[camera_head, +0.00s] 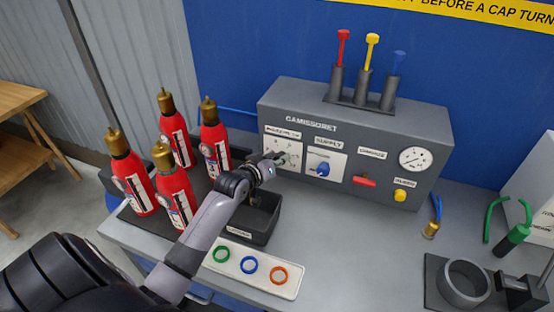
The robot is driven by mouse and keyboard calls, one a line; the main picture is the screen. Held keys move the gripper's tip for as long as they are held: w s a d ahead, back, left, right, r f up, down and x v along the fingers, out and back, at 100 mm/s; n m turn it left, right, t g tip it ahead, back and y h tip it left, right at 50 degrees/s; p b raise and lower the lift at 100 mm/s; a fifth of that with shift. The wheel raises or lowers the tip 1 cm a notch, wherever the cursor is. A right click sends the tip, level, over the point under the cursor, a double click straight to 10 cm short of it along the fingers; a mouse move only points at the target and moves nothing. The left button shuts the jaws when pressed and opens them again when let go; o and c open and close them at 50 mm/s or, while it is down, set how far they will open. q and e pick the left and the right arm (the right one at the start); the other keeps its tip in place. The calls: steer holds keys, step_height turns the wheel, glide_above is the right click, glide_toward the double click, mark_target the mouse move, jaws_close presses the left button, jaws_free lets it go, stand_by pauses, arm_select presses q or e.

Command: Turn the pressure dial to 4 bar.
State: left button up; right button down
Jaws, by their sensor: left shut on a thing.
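The pressure dial (291,147) is a pale marked plate at the left end of the grey control panel's front (340,125). My left arm reaches in from the lower left, and its gripper (280,158) is at this dial, shut on its knob. The gripper covers the knob and part of the scale, so I cannot read the setting. A round white gauge (415,158) with a dark needle sits at the panel's right end; its figures are too small to read. My right gripper is not in view.
Beside the dial are a blue supply knob (322,169), a red lever (364,181) and a yellow button (400,195). Several red extinguishers (132,175) stand left of my arm. A black bin (262,222) and a tray of coloured rings (228,258) lie below the panel.

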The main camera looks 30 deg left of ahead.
arm_select(q)
steer(key=shift+r+m+p, duration=0.2)
steer(key=shift+m+p, duration=0.2)
steer(key=shift+p, duration=0.45)
steer(key=shift+w+d+f+m+g+y+p, duration=0.1)
steer(key=shift+d+m+g+y+p, duration=0.1)
steer(key=shift+m+y, duration=0.95)
steer(key=shift+d+f+m+g+y+p, duration=0.1)
steer(key=shift+d+m+g+y, duration=0.1)
steer(key=shift+m+y, duration=0.95)
steer(key=shift+w+d+f+m+g+y+p, duration=0.15)
steer(key=shift+m+y, duration=0.45)
steer(key=shift+m, duration=1)
steer(key=shift+s+r, duration=0.1)
steer(key=o, duration=1.1)
steer(key=shift+o, duration=0.2)
